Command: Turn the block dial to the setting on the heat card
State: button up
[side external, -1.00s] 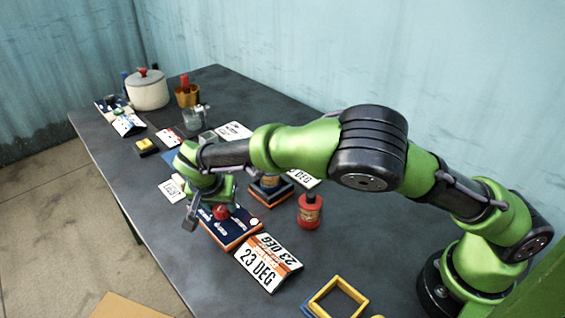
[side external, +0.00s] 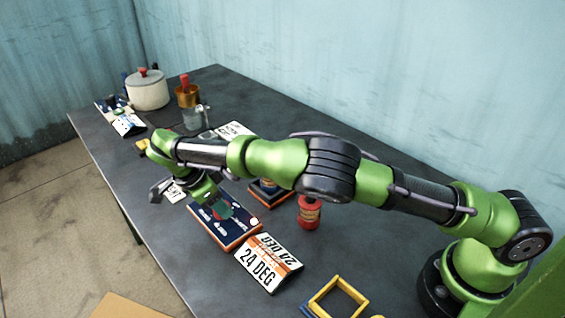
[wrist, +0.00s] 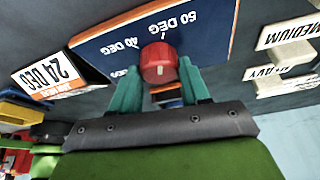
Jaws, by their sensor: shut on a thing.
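The block dial is a red round knob (wrist: 159,64) on a dark blue panel with an orange edge (wrist: 205,22); the panel also shows in the side view (side external: 238,232). Labels 40 DEG and 50 DEG are readable on it; another is partly hidden. My gripper (wrist: 158,76) is shut on the red knob, one teal finger on each side. A pale mark shows on the knob's side facing my gripper. In the side view my gripper (side external: 222,207) mostly covers the knob. A white and orange tent card (side external: 262,266) beside the panel reads 24 DEG.
A red bottle (side external: 309,212) stands close right of the panel. A yellow frame (side external: 338,298) lies near the front. A white pot (side external: 148,92) and a copper container (side external: 188,95) stand at the back. MEDIUM and partly hidden cards lie at the wrist view's right.

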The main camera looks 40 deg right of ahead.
jog(key=shift+f+m+g, duration=0.1)
jog(key=shift+m+g, duration=0.2)
jog(key=shift+m, duration=0.6)
jog(key=o, duration=1.1)
jog(key=shift+c, duration=0.2)
jog(key=shift+w+a+r, duration=0.15)
jog(key=shift+r, duration=0.35)
notch_tip(320, 180, up, 9)
jog(key=shift+a, duration=0.4)
